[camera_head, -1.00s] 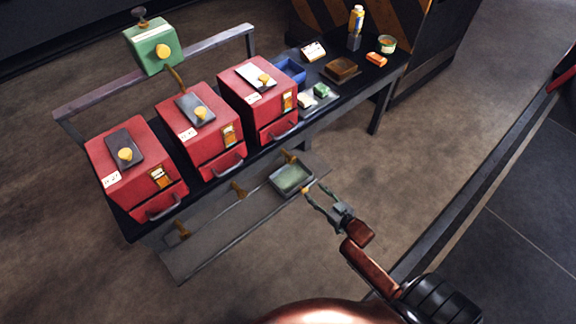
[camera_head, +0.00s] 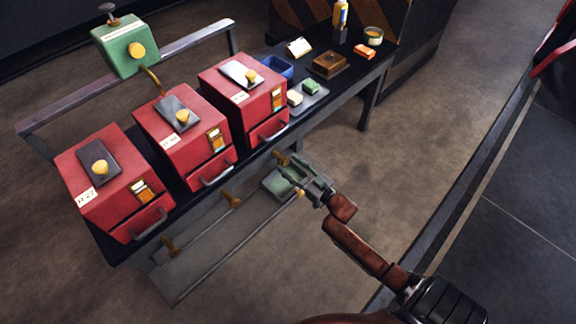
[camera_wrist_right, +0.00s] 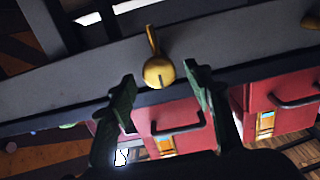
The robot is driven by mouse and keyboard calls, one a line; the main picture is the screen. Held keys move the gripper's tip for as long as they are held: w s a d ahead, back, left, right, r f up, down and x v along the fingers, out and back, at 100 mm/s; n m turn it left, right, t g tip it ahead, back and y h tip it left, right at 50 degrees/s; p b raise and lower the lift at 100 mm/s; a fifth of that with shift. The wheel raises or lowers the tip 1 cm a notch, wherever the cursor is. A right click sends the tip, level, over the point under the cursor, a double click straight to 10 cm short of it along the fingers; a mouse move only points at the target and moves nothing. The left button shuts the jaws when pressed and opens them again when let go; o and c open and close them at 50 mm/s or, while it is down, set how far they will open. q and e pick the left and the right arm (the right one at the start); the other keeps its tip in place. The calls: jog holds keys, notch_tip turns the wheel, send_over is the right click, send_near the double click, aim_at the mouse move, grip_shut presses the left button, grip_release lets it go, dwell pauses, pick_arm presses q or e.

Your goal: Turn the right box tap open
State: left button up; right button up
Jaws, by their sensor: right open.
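The right red box (camera_head: 247,103) stands on the dark bench. Its brass tap (camera_head: 281,158) sticks out below the bench's front edge, partly hidden by my right gripper (camera_head: 289,170). In the right wrist view the brass tap (camera_wrist_right: 158,72) appears between the two green fingertips of my right gripper (camera_wrist_right: 160,76), with a gap on each side. The right gripper is open and holds nothing. I cannot tell whether the tap lies fully inside the jaws. My left gripper is not in view.
The middle box (camera_head: 180,140) and left box (camera_head: 115,185) have brass taps below, the middle one (camera_head: 231,200) and left one (camera_head: 170,246). Floor to the right is clear.

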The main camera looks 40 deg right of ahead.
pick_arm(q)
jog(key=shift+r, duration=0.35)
pick_arm(e)
jog(key=shift+w, duration=0.25)
jog(key=shift+c, duration=0.3)
jog(key=c, duration=1.1)
